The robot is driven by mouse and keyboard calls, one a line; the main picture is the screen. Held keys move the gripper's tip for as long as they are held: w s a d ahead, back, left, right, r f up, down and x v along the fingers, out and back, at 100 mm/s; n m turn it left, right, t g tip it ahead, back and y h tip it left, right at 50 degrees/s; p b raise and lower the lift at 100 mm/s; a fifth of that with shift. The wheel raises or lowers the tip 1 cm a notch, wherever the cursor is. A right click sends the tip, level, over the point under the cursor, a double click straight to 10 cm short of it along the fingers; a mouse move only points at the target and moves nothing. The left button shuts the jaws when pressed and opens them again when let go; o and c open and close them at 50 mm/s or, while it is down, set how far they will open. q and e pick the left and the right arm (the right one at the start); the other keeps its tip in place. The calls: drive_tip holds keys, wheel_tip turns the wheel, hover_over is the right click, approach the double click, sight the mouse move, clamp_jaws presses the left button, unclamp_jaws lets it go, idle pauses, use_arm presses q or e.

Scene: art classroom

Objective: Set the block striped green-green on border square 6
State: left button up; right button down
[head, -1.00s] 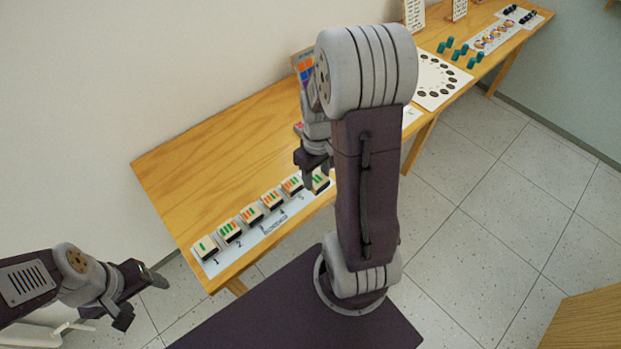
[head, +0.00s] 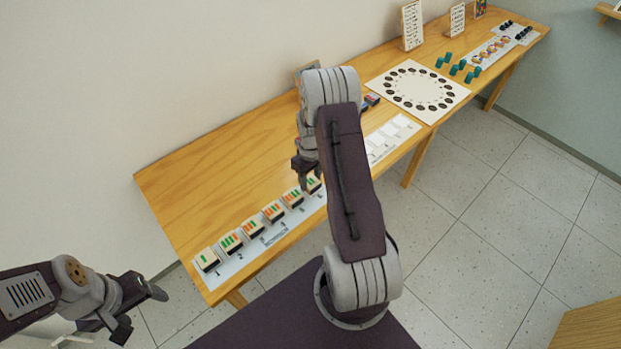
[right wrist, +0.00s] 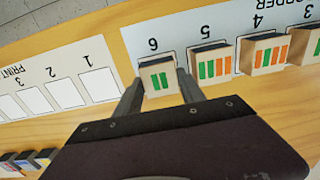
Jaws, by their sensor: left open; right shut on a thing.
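The block striped green-green (right wrist: 159,78) has two green stripes on a pale face. My right gripper (right wrist: 160,90) is shut on it, one finger on each side. The block is at the number 6 on the white border strip (right wrist: 135,38), in line with the row; I cannot tell whether it touches the strip. Square 6 is largely hidden by it. In the head view the block (head: 314,184) shows at the row's right end, under my right gripper (head: 308,182). My left gripper (head: 143,307) is open and empty, in front of the table's left end.
The block at 5 (right wrist: 214,66) stands close beside the held block, with other striped blocks (right wrist: 265,52) beyond it. A strip with blank squares marked PRINT (right wrist: 65,92) lies on the other side. A round-dial board (head: 418,92) and teal pieces (head: 458,66) are farther right.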

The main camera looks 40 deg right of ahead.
sight(310, 182)
drive_tip(key=shift+s+f, duration=0.1)
drive_tip(key=shift+f, duration=0.05)
drive_tip(key=c, duration=0.7)
unclamp_jaws()
wheel_tip(310, 182, up, 12)
drive_tip(key=r, duration=0.1)
drive_tip(key=s+a+m+t, duration=0.1)
drive_tip(key=s+a, duration=1.2)
drive_tip(key=a, duration=0.4)
drive_tip(key=shift+s+a+r, duration=0.15)
drive_tip(key=shift+a+r, duration=0.2)
